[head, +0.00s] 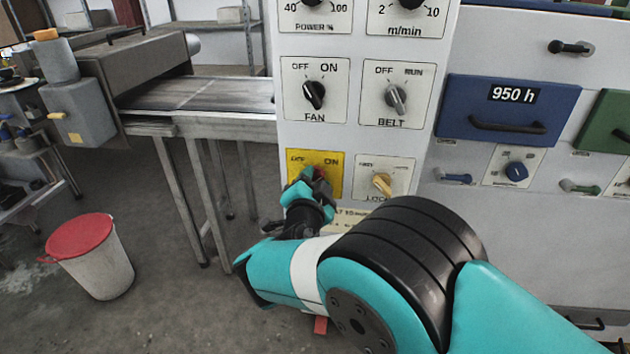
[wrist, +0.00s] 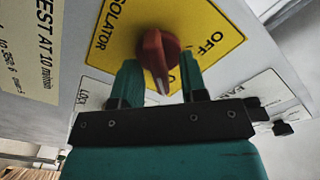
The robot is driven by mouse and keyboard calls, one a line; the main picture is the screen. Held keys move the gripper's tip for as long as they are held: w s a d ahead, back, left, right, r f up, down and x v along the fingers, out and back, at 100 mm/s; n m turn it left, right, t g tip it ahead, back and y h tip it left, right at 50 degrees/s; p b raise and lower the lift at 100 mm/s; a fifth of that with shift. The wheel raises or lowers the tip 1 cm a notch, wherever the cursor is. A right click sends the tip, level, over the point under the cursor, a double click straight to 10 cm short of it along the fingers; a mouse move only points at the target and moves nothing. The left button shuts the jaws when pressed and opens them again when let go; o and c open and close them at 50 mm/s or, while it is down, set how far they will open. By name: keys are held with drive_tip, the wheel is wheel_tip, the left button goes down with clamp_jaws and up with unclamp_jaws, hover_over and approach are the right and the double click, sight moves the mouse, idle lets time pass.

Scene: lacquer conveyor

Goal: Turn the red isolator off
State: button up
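The red isolator (head: 319,173) is a red rotary knob on a yellow plate (head: 328,159) low on the control panel. In the head view it is mostly hidden behind my gripper (head: 308,180). In the wrist view the red isolator (wrist: 158,52) shows clearly, with its pointed end and pale mark towards the partly covered ON label, away from OFF. My gripper (wrist: 161,82) is open, its two teal fingers on either side of the knob's pointed end. Gaps show between the fingers and the knob; whether the fingertips touch the plate I cannot tell.
The black FAN knob (head: 314,95) and grey BELT knob (head: 395,99) are above. A conveyor (head: 200,95) stands left, and a red-lidded bin (head: 95,262) is on the floor.

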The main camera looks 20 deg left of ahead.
clamp_jaws()
drive_tip(key=shift+f+b, duration=0.1)
drive_tip(key=shift+b, duration=0.25)
drive_tip(key=n+b, duration=0.2)
drive_tip(key=b, duration=0.1)
drive_tip(key=shift+f+n, duration=0.15)
drive_tip(key=shift+n, duration=0.25)
drive_tip(key=n+b, duration=0.1)
drive_tip(key=n, duration=0.4)
drive_tip(key=n+b, duration=0.2)
drive_tip(key=n, duration=0.4)
drive_tip(key=n+b, duration=0.2)
drive_tip(key=n, duration=0.4)
drive_tip(key=shift+s+a, duration=0.15)
drive_tip(key=shift+a, duration=0.2)
idle(0.4)
